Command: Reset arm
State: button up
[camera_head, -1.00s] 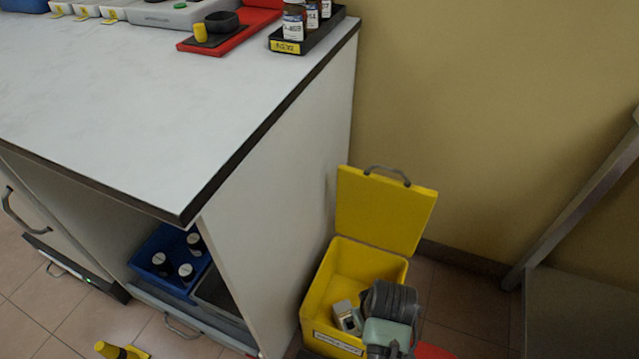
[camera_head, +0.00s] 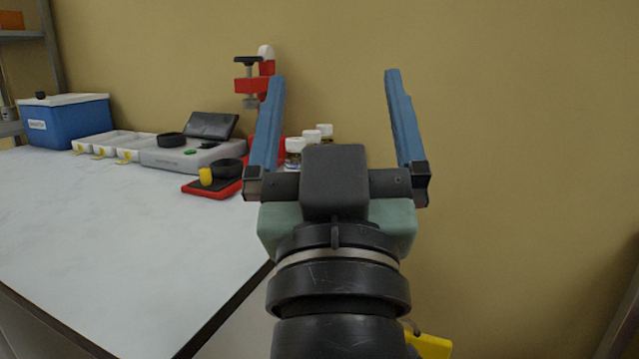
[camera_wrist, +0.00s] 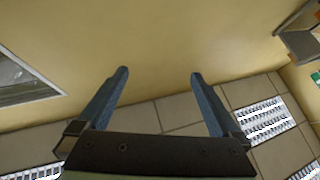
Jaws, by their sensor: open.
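My gripper (camera_head: 335,100) is raised in the middle of the head view, its two blue fingers spread wide apart and pointing up. Nothing is between the fingers. It stands in front of the yellow wall, near the right end of the white bench, and hides part of the bench's back right corner.
A yellow bin (camera_head: 430,345) shows low right.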

jog(key=s+a+r+t, duration=0.1)
jog(key=s+r+t, duration=0.2)
jog(key=s+r, duration=0.25)
notch_tip(320, 180, up, 38)
jog(key=s+p, duration=0.1)
jog(key=p, duration=3.7)
jog(key=shift+a+m, duration=0.15)
jog(key=shift+m, duration=0.15)
jog(key=shift+f, duration=0.1)
